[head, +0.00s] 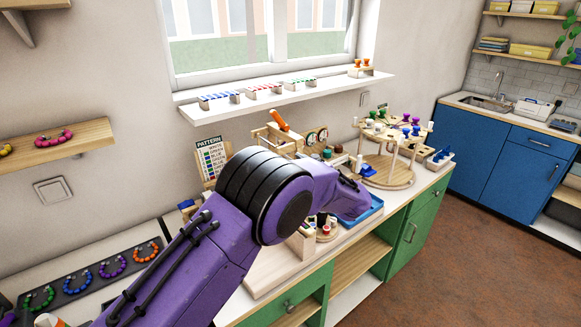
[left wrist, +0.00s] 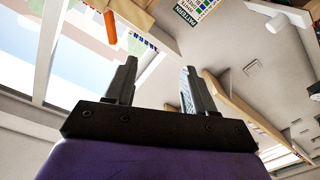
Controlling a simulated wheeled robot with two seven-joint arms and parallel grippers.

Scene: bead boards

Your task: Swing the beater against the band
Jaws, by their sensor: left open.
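An orange handle (head: 279,120) slants up from a light wooden frame (head: 275,138) on the workbench, near the window. I take this for the beater. The handle also shows in the left wrist view (left wrist: 110,28), at the top left, clear of the fingers. My left gripper (left wrist: 159,66) is open, with nothing between its two dark fingers. In the head view my purple left arm covers the bench in front of the frame, and I cannot make out the fingers there. I cannot make out the band. My right gripper is not in view.
A pattern card (head: 211,158) stands left of the frame. A round wooden stand with coloured knobs (head: 387,178) and a blue tray (head: 374,206) are to the right. A windowsill (head: 225,103) with bead racks is behind. A dark board with bead rings (head: 90,278) lies at lower left.

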